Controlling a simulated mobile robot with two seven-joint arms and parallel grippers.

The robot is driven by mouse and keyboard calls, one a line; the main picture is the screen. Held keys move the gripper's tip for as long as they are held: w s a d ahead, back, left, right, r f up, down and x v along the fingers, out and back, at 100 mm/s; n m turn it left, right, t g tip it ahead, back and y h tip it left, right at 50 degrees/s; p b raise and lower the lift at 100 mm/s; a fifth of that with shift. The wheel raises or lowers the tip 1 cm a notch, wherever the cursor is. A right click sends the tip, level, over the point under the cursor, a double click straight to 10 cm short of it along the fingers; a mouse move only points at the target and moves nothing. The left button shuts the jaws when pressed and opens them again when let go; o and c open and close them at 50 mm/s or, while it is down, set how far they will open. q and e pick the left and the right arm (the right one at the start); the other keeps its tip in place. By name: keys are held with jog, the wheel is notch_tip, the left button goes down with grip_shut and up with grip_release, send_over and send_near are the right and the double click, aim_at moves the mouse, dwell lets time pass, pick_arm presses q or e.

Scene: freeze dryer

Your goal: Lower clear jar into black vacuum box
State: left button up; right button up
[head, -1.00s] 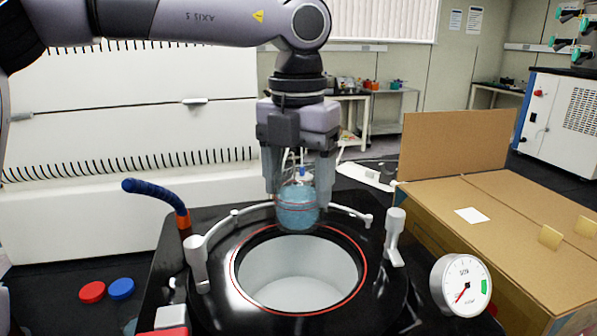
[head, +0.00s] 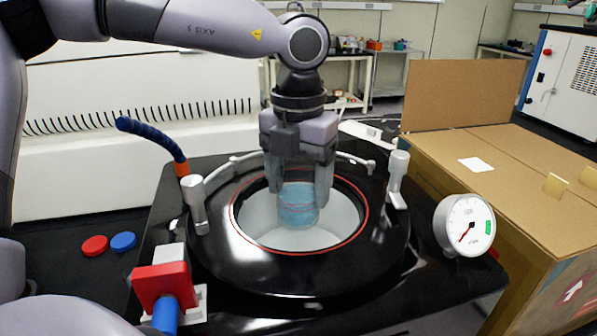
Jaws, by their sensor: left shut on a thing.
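The clear jar (head: 298,207) looks bluish and hangs upright in my left gripper (head: 299,190). The gripper's two fingers are shut on the jar, one on each side, and hide its upper part. The black vacuum box (head: 310,275) has a round opening with a red ring at its rim and a pale inside. In the head view, the jar and fingertips overlap the opening, towards its back half. I cannot tell whether the jar touches the chamber floor. My right gripper is not in view.
A gauge (head: 464,225) stands at the right of the box, with a cardboard box (head: 500,170) beyond it. A blue hose (head: 150,138) rises at the left. A red-and-white valve (head: 162,280) is front left. Red (head: 95,246) and blue caps (head: 123,242) lie left.

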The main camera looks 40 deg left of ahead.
pick_arm(q)
notch_tip(320, 180, down, 7)
jog(key=b, duration=0.3)
jog(key=shift+b, duration=0.3)
jog(key=shift+f+b, duration=1.1)
jog(key=shift+b, duration=0.05)
jog(key=shift+f+b, duration=0.2)
jog(key=shift+b, duration=0.3)
jog(key=o, duration=1.4)
